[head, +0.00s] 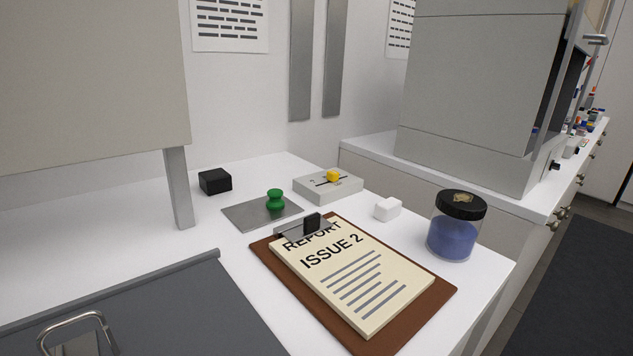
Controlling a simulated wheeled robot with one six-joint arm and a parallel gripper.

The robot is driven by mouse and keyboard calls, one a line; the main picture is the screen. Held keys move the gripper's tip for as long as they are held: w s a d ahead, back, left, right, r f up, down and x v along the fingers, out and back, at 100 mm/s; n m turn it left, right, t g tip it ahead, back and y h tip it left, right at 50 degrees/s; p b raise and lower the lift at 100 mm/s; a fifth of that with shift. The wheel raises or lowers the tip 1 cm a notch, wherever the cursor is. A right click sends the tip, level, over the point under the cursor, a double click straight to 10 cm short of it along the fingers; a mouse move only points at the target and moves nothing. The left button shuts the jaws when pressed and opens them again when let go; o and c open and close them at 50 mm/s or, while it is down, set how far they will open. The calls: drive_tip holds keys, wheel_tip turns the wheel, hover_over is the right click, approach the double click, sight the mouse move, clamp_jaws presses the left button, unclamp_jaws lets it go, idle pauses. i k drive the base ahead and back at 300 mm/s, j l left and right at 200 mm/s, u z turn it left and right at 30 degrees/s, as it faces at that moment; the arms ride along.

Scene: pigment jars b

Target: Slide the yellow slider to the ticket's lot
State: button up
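The yellow slider (333,176) is a small knob on a light grey box (343,192) with a dark slot in its top. The knob sits near the middle of the slot; marks beside the slot are too small to read. The ticket may be the cream paper (375,300) on a brown clipboard (432,301); it reads "REPORT ISSUE 2" above several printed lines. My gripper is not in view.
A green knob (275,200) stands on a grey plate (238,215) left of the slider box. A black block (215,181), a white block (388,208) and a jar of blue pigment (452,238) stand nearby. A grey panel with a handle (72,325) fills the lower left.

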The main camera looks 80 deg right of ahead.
sight(332, 175)
drive_tip(key=z, duration=2.15)
